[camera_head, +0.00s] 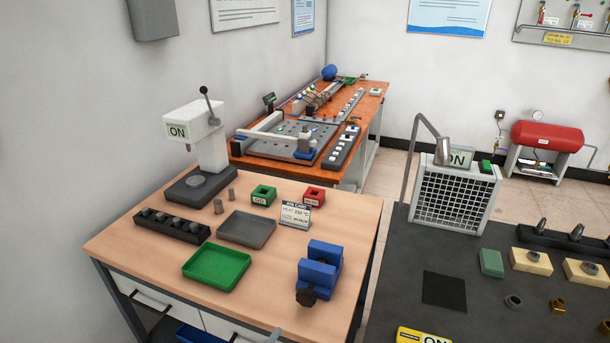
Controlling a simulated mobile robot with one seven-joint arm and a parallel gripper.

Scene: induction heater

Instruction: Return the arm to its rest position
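My gripper cannot be made out in the head view. A small grey piece (274,335) pokes in at the bottom edge, in front of the wooden workbench (130,262); I cannot tell whether it is part of my arm. Whether anything is held is hidden. On the bench stands a white machine (207,135) with a lever and an "ON" sign. A job card (295,214) stands upright near the bench's right side.
The bench holds a black rack (172,226) of grey parts, a green tray (217,266), a grey tray (247,229), green (263,195) and red (314,197) boxes, and a blue vise (320,268). A dark table (390,285) with a grilled unit (453,199) is at right.

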